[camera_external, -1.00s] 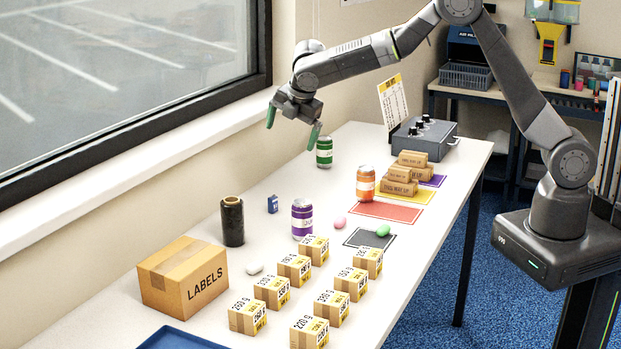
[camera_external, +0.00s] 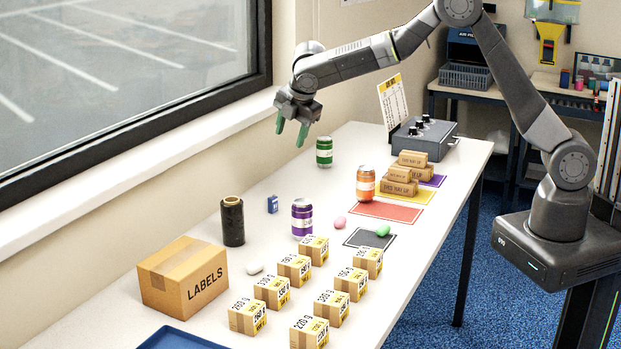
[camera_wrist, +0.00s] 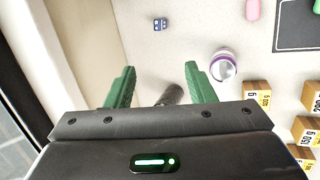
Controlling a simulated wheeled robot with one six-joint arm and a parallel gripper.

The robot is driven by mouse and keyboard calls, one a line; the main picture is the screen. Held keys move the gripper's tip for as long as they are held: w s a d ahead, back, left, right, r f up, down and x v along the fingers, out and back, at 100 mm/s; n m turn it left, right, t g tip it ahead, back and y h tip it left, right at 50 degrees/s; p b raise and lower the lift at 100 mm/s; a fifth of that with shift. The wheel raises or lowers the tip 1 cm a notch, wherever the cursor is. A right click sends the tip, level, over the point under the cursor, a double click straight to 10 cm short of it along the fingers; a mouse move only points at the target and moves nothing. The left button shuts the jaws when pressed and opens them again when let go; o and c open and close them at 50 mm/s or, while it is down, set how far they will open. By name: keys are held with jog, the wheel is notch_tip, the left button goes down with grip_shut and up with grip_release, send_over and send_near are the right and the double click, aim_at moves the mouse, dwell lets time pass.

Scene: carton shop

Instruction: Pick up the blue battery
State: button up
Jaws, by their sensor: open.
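The blue battery (camera_external: 272,204) is a small blue block standing on the white table, between the black roll and the purple can. In the wrist view the blue battery (camera_wrist: 160,25) shows at the top, ahead of the fingers and roughly midway between them. My gripper (camera_external: 291,131) has green fingers pointing down and hangs well above the table near the window side. It is open and empty, and its two green fingers also show apart in the wrist view (camera_wrist: 158,82).
A black roll (camera_external: 232,221) and a purple can (camera_external: 302,219) flank the battery. A green can (camera_external: 324,152) and an orange can (camera_external: 365,183) stand farther back. A LABELS carton (camera_external: 184,278) and several small boxes (camera_external: 314,249) fill the front. The window wall borders the left.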

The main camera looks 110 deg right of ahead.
jog(key=d+f+m+t+b, duration=0.1)
jog(key=d+f+m+b, duration=0.55)
jog(key=m, duration=1.25)
send_near(272, 198)
jog(key=shift+y, duration=0.4)
jog(key=d+f, duration=0.2)
jog(key=f, duration=0.2)
jog(key=shift+w+d+f, duration=0.2)
jog(key=shift+w+d, duration=0.05)
jog(key=shift+d, duration=0.15)
jog(key=x, duration=0.1)
jog(key=p+x, duration=0.1)
jog(key=x, duration=0.1)
jog(key=shift+w+a+f, duration=0.2)
jog(key=shift+w+f, duration=0.1)
jog(key=shift+x, duration=0.8)
jog(key=c, duration=1.1)
jog(key=shift+o, duration=0.2)
